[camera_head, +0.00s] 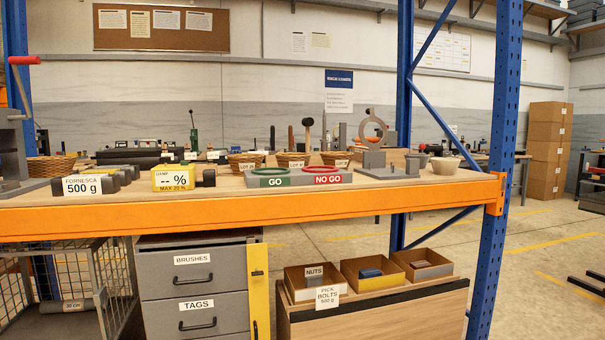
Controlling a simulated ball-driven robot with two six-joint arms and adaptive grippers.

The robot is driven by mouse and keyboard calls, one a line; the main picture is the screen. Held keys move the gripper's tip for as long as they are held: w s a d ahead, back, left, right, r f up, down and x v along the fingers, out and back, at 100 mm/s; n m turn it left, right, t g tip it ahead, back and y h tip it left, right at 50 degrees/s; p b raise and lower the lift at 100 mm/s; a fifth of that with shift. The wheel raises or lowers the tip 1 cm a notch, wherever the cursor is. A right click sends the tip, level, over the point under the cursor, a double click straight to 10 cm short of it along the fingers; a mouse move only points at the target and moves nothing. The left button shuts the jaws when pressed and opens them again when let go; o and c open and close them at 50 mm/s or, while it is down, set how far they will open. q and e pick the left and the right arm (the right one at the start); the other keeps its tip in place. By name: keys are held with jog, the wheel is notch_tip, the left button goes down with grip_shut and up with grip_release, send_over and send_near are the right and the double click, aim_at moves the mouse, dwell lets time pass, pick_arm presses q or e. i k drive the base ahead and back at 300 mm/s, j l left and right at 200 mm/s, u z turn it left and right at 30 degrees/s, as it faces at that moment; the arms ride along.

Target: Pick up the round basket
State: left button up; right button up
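Several small woven baskets stand on the shelf with the orange front beam (250,213). One wider basket (50,166) is at the left, behind the grey scale marked 500 g. Three labelled ones stand near the middle: a left basket (246,158), a middle basket (291,157) and a right basket (336,156). The GO / NO GO gauge block partly hides the lower parts of these. At this size I cannot tell for sure which one is the round basket. Neither of my grippers is in view.
The GO / NO GO gauge block (298,179), yellow display box (173,178) and scale (90,184) line the shelf front. A grey ring fixture (376,128) and pale bowl (445,166) stand at right. The blue upright (497,110) bounds the shelf. Parts boxes (371,272) sit below.

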aim_at(238, 163)
jog(key=i+u, duration=0.2)
jog(key=u, duration=0.15)
jog(key=i+u, duration=0.15)
jog(key=u, duration=0.25)
jog(key=i+l+u, duration=0.1)
jog(key=u, duration=0.25)
jog(key=i, duration=0.1)
